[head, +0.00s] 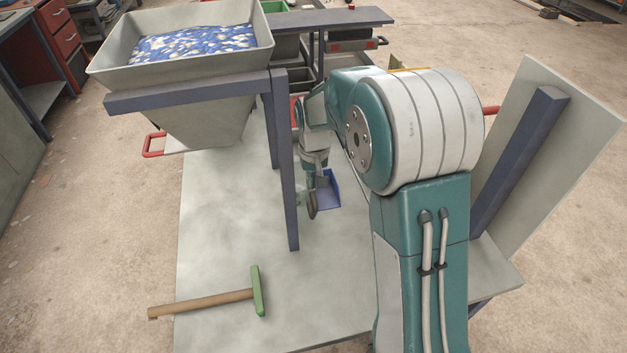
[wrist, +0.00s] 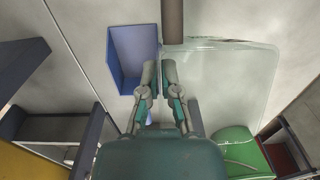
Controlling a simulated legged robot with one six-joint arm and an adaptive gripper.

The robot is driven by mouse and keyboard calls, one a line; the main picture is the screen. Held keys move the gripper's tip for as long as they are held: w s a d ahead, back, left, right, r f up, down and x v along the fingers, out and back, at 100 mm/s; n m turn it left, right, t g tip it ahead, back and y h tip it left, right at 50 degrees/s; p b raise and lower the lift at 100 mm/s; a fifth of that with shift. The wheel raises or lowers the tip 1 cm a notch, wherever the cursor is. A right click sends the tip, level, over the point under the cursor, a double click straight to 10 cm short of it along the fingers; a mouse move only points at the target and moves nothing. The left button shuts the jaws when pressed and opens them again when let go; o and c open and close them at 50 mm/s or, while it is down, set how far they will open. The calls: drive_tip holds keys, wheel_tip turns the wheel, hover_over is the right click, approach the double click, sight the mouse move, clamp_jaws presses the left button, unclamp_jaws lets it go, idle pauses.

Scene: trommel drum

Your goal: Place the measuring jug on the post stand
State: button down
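A large see-through shape with a pale curved rim, apparently the measuring jug (wrist: 238,80), lies just right of the fingers in the wrist view. I cannot make it out in the head view. My gripper (wrist: 158,70) points down over the table in the head view (head: 312,190). Its fingers are close together with a narrow gap; I cannot tell whether they pinch part of the jug. A dark brown rounded bar (wrist: 172,22) lies just beyond the fingertips; whether it belongs to the jug is unclear. I cannot identify the post stand in either view.
A blue tray (wrist: 124,70) is beside the gripper. A hopper (head: 180,85) with blue and white bits stands left on dark legs (head: 286,180). A green-headed mallet (head: 205,303) lies front left on the grey table (head: 225,215). A slanted panel (head: 560,125) rises right. The table's front left is mostly clear.

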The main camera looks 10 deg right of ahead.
drive_tip(key=shift+a, duration=0.35)
drive_tip(key=c, duration=1)
unclamp_jaws()
drive_tip(key=shift+f, duration=0.1)
drive_tip(key=shift+o, duration=1)
drive_tip(key=shift+d, duration=0.25)
